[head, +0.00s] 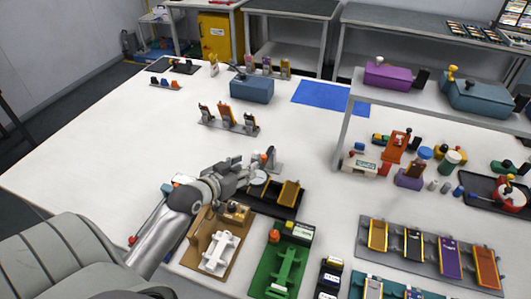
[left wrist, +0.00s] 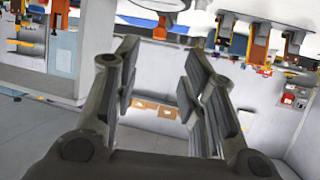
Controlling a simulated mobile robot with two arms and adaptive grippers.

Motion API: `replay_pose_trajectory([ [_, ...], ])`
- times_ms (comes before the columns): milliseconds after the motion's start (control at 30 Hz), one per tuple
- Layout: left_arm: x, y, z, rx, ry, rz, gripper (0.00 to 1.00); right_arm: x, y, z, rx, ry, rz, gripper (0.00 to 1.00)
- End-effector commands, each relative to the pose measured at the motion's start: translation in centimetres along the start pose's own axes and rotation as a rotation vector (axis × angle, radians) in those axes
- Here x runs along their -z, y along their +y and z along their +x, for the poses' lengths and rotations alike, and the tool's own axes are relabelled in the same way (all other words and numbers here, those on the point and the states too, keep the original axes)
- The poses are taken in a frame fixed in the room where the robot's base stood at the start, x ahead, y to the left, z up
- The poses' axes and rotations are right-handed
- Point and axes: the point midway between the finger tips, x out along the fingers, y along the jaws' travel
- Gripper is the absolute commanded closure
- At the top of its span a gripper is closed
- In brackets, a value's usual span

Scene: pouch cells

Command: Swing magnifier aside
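The magnifier (head: 258,178) appears in the head view as a small round pale lens beside a grey upright stand (head: 275,160). It sits over the back part of a dark tray (head: 284,211). My left gripper (head: 246,172) is just left of the lens, very close to it; whether they touch cannot be told. In the left wrist view the two fingers of the left gripper (left wrist: 160,75) stand wide apart with nothing between them. I cannot pick out the magnifier for sure in that view. My right gripper is not in view.
A tan fixture with a white part (head: 220,253) and a green fixture (head: 283,271) stand in front. An orange piece (head: 289,193) lies in the dark tray. A rack of upright tools (head: 228,121) stands behind. The table's left side is clear; a raised shelf (head: 430,103) is on the right.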

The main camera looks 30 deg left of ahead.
Motion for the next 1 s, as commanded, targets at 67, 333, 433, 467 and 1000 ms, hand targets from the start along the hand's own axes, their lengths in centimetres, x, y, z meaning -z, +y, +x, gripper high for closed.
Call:
replay_pose_trajectory([
  [67,0.1,0.1,1.0,-0.001,0.0,-0.001,0.61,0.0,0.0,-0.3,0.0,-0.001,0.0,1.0],
  [333,0.2,0.1,5.7,-0.001,0.0,-0.002,0.61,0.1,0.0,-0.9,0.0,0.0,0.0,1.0],
  [433,0.2,0.1,7.2,0.0,0.0,-0.001,0.61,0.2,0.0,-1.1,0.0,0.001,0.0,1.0],
  [467,0.2,0.1,7.6,-0.001,-0.001,-0.001,0.61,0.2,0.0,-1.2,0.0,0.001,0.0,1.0],
  [1000,0.0,0.1,10.2,-0.001,-0.001,0.001,0.61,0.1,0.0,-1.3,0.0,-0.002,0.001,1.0],
])
